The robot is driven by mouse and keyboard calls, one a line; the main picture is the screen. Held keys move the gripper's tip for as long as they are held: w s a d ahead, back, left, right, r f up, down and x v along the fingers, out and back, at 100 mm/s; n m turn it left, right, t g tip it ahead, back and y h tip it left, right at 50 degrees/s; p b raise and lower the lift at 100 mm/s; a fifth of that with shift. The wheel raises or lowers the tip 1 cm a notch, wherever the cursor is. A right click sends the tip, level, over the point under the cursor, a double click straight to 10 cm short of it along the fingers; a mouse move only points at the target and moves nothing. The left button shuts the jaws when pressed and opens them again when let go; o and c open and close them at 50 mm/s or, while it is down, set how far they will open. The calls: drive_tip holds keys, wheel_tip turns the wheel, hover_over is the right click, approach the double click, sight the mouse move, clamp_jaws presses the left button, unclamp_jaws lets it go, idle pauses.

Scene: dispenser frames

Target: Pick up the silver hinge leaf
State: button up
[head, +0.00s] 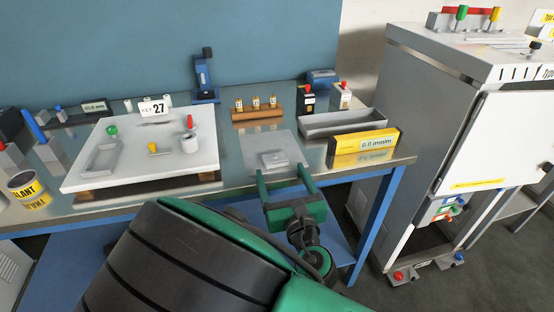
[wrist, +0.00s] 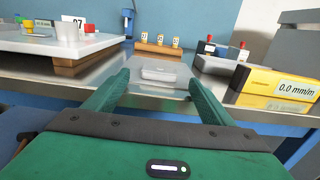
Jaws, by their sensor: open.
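The silver hinge leaf (head: 274,159) appears to be the small flat silvery piece lying on a pale grey mat (head: 258,143) on the steel bench top; its details are too small to be sure. It also shows in the wrist view (wrist: 158,74), between and beyond my fingers. My green gripper (head: 286,178) is open and empty at the bench's front edge, just short of the silver piece and not touching it. In the wrist view my gripper (wrist: 158,85) has its two fingers spread to either side of that piece.
A white plate (head: 190,165) on wooden blocks stands left. A wooden rack (head: 257,114) with several brass pieces stands behind the mat. A grey tray (head: 335,122) and a yellow 0.0 mm/m box (head: 365,146) sit right. A grey cabinet (head: 425,110) stands beyond the bench.

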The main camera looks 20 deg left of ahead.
sight(275, 156)
drive_tip(key=shift+x, duration=3.95)
drive_tip(key=shift+c, duration=0.4)
drive_tip(key=c, duration=1.4)
drive_tip(key=shift+c, duration=0.2)
drive_tip(key=shift+r, duration=0.15)
